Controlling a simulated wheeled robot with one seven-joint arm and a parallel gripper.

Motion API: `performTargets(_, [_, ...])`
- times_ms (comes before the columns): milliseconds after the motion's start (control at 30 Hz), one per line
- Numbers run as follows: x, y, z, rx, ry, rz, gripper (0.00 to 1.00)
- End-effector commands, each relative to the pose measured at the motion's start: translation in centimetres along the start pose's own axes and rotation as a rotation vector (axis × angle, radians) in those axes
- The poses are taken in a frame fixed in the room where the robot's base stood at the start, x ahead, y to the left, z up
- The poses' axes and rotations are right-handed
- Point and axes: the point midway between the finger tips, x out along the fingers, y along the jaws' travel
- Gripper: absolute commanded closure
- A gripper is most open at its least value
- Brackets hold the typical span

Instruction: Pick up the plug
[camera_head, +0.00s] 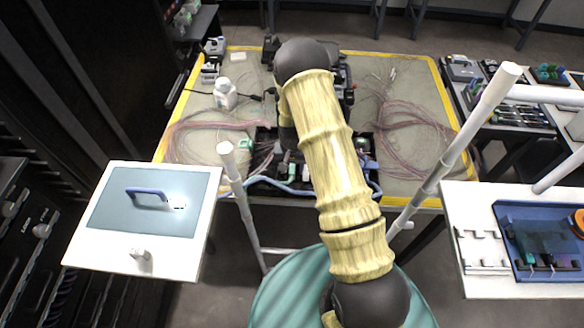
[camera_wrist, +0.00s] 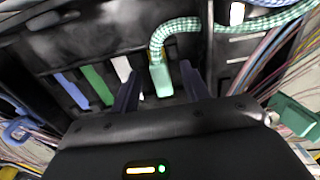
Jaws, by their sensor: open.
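In the wrist view a pale green plug (camera_wrist: 161,80) stands in a black holder, with a green-and-white braided cable (camera_wrist: 205,27) curving up and right from it. My gripper (camera_wrist: 160,72) is open, with one dark finger on each side of the plug. I cannot tell whether either finger touches it. In the head view my arm covers the middle of the table and hides the gripper; the plug cannot be made out there.
The black holder (camera_wrist: 45,48) also carries blue (camera_wrist: 72,90), green (camera_wrist: 98,85) and white (camera_wrist: 122,68) tabs left of the plug. Thin loose wires lie on both sides. In the head view a white bottle (camera_head: 225,94) stands on the yellow-edged table (camera_head: 400,180).

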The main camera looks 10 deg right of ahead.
Motion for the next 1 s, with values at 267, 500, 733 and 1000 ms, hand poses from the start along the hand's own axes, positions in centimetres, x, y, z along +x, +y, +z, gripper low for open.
performTargets(267, [0.34, -0.01, -0.04, 0.0, 0.001, 0.0, 0.55])
performTargets(500, [0.32, 0.0, -0.04, 0.0, 0.001, 0.0, 0.55])
performTargets(733, [0.31, 0.0, -0.04, 0.0, 0.001, 0.0, 0.86])
performTargets(1000, [0.3, -0.01, -0.04, -0.001, 0.001, 0.0, 1.0])
